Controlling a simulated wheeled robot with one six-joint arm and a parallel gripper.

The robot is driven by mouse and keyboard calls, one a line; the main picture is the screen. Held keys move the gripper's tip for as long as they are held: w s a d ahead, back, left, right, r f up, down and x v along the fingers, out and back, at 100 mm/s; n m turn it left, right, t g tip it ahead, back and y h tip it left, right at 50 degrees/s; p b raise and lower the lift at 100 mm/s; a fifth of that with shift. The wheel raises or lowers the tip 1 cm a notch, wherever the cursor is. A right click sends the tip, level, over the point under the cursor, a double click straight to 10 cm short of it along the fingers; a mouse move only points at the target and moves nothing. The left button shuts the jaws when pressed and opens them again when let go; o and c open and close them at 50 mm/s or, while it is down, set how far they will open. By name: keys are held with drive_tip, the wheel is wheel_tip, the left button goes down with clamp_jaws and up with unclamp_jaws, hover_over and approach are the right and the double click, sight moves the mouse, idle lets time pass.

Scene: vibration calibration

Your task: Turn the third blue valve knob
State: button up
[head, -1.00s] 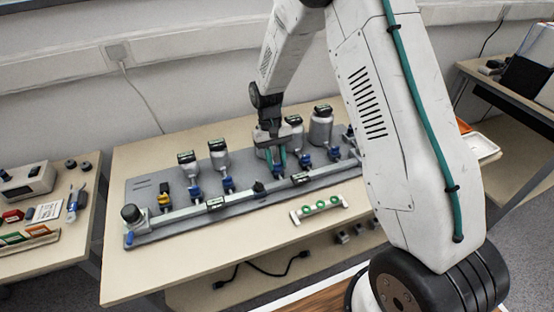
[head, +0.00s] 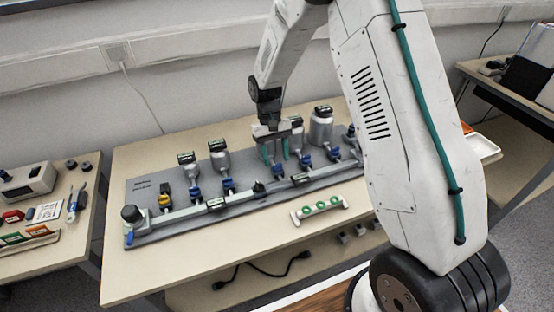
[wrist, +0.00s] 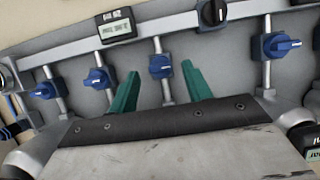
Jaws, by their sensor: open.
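A row of blue valve knobs sits on short grey pipes. In the wrist view, one blue knob (wrist: 160,66) lies between and just beyond my two green fingertips, with no visible contact. It looks to be third from the left as the head view sees the row, where my gripper (head: 277,158) mostly hides it. My gripper (wrist: 160,72) is open and empty over the board. Neighbouring blue knobs (wrist: 97,78) and (wrist: 280,45) stand to either side in the wrist view. The first two blue knobs (head: 195,192) and (head: 228,184) are clear in the head view.
A long pipe with small displays (head: 215,203) and a black knob (wrist: 212,14) runs along the grey board (head: 140,195). Bottles (head: 219,158) stand behind the knobs. A yellow valve (head: 164,200) is at left. A white bar with green buttons (head: 320,208) lies in front.

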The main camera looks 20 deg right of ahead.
sight(278, 164)
drive_tip(key=v, duration=0.6)
drive_tip(key=s, duration=0.3)
drive_tip(key=shift+s+d+r+g, duration=0.1)
drive_tip(key=shift+s+d+g, duration=0.05)
drive_tip(key=shift+s+g, duration=0.2)
drive_tip(key=s+d+r+t, duration=0.1)
drive_tip(key=s+r+t, duration=0.2)
drive_tip(key=s+r, duration=0.8)
drive_tip(key=s+d+r+t, duration=0.2)
drive_tip(key=s+r, duration=0.9)
drive_tip(key=s, duration=0.8)
drive_tip(key=shift+t, duration=0.75)
